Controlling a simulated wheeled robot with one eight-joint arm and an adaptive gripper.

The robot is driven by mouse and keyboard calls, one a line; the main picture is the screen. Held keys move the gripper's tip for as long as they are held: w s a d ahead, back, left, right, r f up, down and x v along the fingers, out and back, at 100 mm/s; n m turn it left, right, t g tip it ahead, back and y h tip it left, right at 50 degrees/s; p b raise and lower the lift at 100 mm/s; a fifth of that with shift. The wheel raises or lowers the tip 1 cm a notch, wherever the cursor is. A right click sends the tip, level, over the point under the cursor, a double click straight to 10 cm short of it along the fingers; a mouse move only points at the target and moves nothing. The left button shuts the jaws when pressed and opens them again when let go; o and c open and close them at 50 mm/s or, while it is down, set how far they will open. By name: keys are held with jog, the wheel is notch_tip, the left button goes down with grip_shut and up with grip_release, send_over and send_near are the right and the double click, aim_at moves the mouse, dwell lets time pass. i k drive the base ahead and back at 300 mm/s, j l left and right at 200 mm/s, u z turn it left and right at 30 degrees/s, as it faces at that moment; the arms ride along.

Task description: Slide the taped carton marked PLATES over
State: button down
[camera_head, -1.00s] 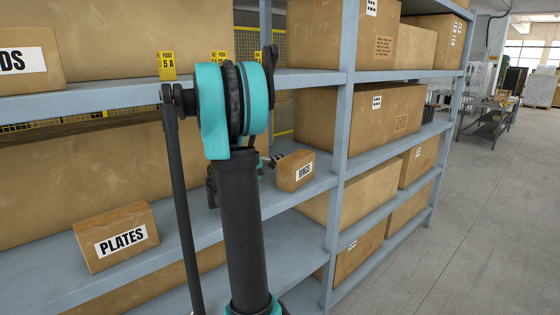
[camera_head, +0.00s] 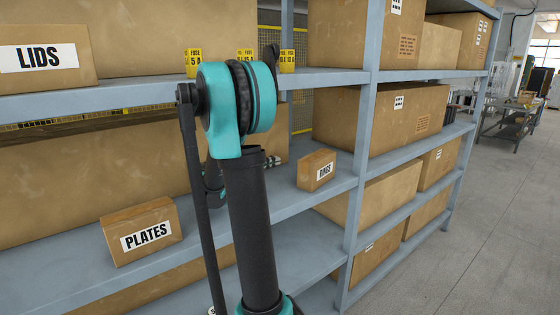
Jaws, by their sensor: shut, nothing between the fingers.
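The small brown carton marked PLATES (camera_head: 141,231) stands upright on the middle shelf at the lower left, its white label facing out. My gripper (camera_head: 274,160) is mostly hidden behind my own arm. Only a dark bit of it shows to the right of the arm, over the same shelf. It looks shut and empty. It is apart from the PLATES carton, which lies to its left and nearer.
A small carton marked RINGS (camera_head: 317,171) stands right of my gripper on the same shelf, near an upright post (camera_head: 366,150). A LIDS carton (camera_head: 44,58) and yellow fuse tags (camera_head: 194,63) are on the shelf above. Bare shelf lies between PLATES and my arm.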

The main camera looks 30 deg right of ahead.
aim_at(133, 233)
jog(key=k, duration=1)
